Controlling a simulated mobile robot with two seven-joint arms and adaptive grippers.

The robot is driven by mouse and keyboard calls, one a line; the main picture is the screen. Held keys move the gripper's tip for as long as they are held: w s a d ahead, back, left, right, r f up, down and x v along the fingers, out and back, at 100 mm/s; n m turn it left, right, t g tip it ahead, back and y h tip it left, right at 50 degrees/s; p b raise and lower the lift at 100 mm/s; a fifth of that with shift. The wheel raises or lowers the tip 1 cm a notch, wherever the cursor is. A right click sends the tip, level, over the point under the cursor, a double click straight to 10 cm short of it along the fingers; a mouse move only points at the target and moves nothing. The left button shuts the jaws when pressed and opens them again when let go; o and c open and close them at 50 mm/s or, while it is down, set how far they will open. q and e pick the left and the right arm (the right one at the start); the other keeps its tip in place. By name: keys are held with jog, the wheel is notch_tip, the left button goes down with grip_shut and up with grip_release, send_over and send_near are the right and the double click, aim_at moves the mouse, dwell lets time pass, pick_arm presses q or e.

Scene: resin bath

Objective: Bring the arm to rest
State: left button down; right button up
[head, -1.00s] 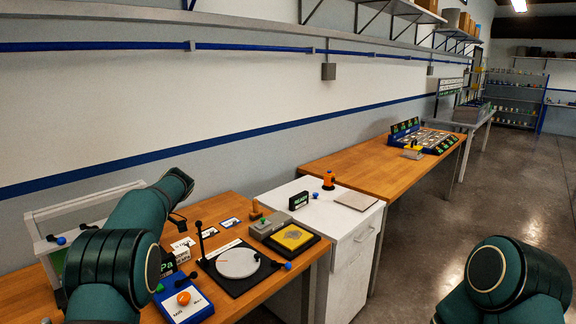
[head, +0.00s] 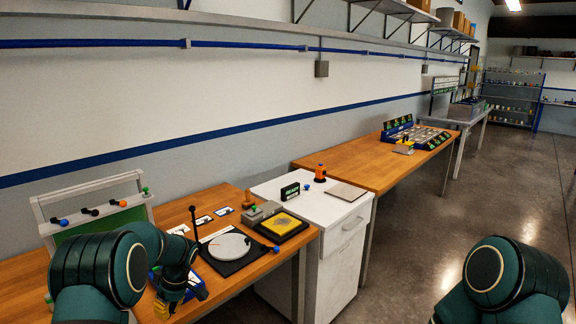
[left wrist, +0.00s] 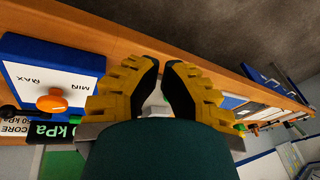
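My left gripper (left wrist: 161,64) shows in the left wrist view with yellow fingers and dark pads. A narrow gap shows between the pads and nothing is held in it. In the head view the left gripper (head: 170,300) points down at the lower left, in front of the blue and white box and the near bench edge. My left arm is bent, its elbow at the bottom left. My right arm shows only as a dark green link at the bottom right; its gripper is out of view.
The wooden bench (head: 232,280) holds a round white plate (head: 229,247) on a black base, a yellow-topped pad (head: 281,224) and a green-panelled frame (head: 147,197). The blue and white box with an orange knob (left wrist: 51,103) is close beside the gripper. Floor (head: 410,235) at right is clear.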

pick_arm(q)
jog(key=s+d+f+m+t+h+b, duration=0.15)
jog(key=s+d+f+m+h, duration=0.45)
jog(key=s+d+f, duration=0.75)
jog(key=s+d+f+m+t+b, duration=0.1)
jog(key=s+d+f+m, duration=0.1)
jog(key=s+d, duration=0.2)
jog(key=s+d+f+m+h+b, duration=0.1)
jog(key=s+d+f+m, duration=0.1)
jog(key=s, duration=0.7)
jog(key=d+m, duration=0.1)
jog(key=d, duration=0.1)
jog(key=shift+d+m+t+h, duration=0.3)
jog(key=shift+d+t, duration=0.05)
jog(key=shift+w+f, duration=0.1)
